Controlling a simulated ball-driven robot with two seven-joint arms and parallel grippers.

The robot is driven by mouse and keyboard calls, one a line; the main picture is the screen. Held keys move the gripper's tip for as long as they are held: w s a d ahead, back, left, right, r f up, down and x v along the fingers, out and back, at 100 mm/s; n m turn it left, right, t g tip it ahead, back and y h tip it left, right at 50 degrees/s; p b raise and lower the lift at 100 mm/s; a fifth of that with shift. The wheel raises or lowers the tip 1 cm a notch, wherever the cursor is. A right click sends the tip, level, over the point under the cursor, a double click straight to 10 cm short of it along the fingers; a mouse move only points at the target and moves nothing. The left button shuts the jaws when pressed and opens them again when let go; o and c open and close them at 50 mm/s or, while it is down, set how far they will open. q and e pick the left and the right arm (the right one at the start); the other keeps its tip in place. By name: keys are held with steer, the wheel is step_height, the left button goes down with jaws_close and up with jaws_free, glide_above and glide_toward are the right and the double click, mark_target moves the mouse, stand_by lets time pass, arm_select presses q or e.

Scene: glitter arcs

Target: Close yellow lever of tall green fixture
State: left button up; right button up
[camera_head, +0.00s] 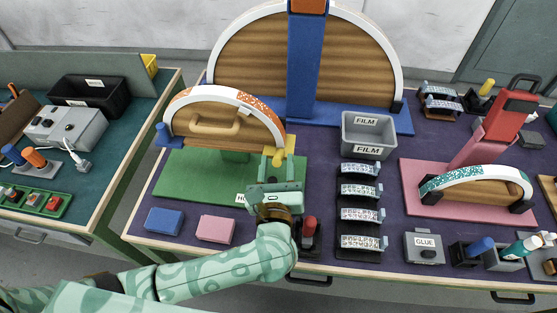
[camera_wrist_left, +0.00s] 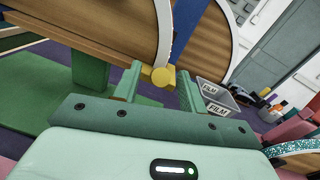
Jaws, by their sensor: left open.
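The green fixture has a green base (camera_head: 195,178) and a wooden half-disc (camera_head: 215,127) with a handle and a white and orange glitter rim. Its yellow lever (camera_head: 283,157) sits at the right end of the arc, and a blue lever (camera_head: 168,135) at the left end. My left gripper (camera_head: 278,170) is open just in front of the yellow lever. In the left wrist view the yellow lever's round end (camera_wrist_left: 163,76) shows between the two spread fingers (camera_wrist_left: 158,90). I cannot tell whether they touch it. My right gripper is out of view.
Behind stands a larger arc with a blue post (camera_head: 305,65). Blue (camera_head: 164,221) and pink (camera_head: 215,229) blocks lie in front. A red-handled device (camera_head: 308,230) is close by my gripper.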

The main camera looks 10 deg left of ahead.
arm_select(q)
jaws_close()
steer(key=shift+r+p, duration=0.3)
steer(key=shift+p, duration=0.2)
steer(key=g+p, duration=0.2)
steer(key=p, duration=0.1)
steer(key=w+r+g+p, duration=0.1)
steer(key=p, duration=0.2)
steer(key=r+g+p, duration=0.1)
steer(key=g+p, duration=0.1)
steer(key=p, duration=0.1)
steer(key=shift+w+r+m+g+h, duration=0.2)
steer(key=shift+w+m+g+h, duration=0.1)
steer(key=shift+w, duration=0.1)
steer(key=shift+w+g+p, duration=0.25)
steer(key=shift+g+p, duration=0.25)
steer(key=shift+p, duration=0.2)
steer(key=shift+f, duration=0.1)
jaws_free()
steer(key=shift+w, duration=0.1)
